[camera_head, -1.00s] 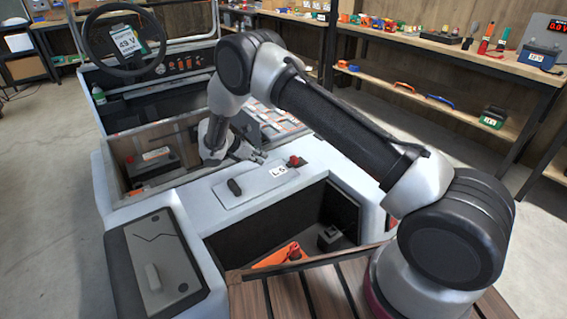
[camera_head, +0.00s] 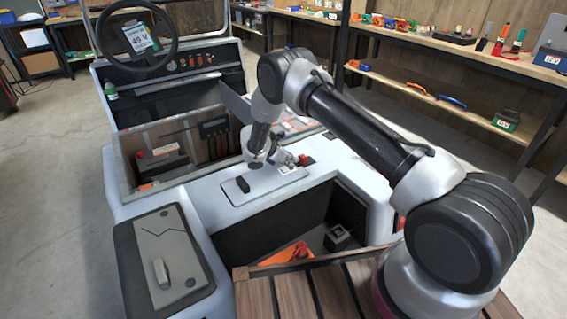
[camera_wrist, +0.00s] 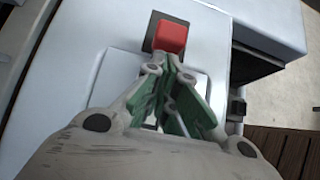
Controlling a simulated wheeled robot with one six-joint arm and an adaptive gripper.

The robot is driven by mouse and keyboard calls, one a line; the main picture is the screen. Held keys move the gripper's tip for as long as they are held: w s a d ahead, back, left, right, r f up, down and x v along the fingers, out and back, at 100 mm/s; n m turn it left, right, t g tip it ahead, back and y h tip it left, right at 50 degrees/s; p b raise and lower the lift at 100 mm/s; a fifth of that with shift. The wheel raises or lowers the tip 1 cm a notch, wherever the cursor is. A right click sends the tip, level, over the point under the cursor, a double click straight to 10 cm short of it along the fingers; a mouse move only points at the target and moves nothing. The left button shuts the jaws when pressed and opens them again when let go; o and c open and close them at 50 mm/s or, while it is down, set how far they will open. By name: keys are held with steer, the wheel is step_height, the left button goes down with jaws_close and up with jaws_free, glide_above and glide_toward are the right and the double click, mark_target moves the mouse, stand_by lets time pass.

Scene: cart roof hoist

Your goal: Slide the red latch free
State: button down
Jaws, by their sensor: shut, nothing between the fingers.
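The red latch (camera_head: 304,159) is a small red block on a dark plate at the far right corner of the pale lid (camera_head: 236,196). It also shows in the wrist view (camera_wrist: 171,36), just beyond my fingertips. My gripper (camera_head: 290,161) is low over the lid, immediately left of the latch. In the wrist view my gripper (camera_wrist: 171,62) has its fingertips together and empty, close to the latch's near side. I cannot tell whether they touch it. The lid has a black handle (camera_head: 243,184); its label is hidden behind my gripper.
An open bay (camera_head: 265,236) in front of the lid holds an orange item (camera_head: 290,254) and a small dark box (camera_head: 338,238). An open compartment behind left holds a dark battery (camera_head: 162,160). A grey panel with a handle (camera_head: 160,272) lies front left. Shelves stand back right.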

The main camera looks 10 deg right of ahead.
mark_target(298, 164)
steer(key=shift+w+d, duration=0.1)
steer(key=shift+d, duration=0.2)
steer(key=shift+w+d, duration=0.3)
steer(key=shift+d, duration=0.4)
steer(key=shift+w+d, duration=0.25)
steer(key=shift+d, duration=0.4)
steer(key=shift+a, duration=0.1)
steer(key=shift+s+a, duration=0.15)
steer(key=shift+a, duration=0.15)
steer(key=a, duration=0.1)
steer(key=s+a, duration=0.1)
steer(key=a, duration=0.1)
steer(key=shift+s, duration=0.1)
steer(key=v, duration=1)
steer(key=shift+a, duration=0.15)
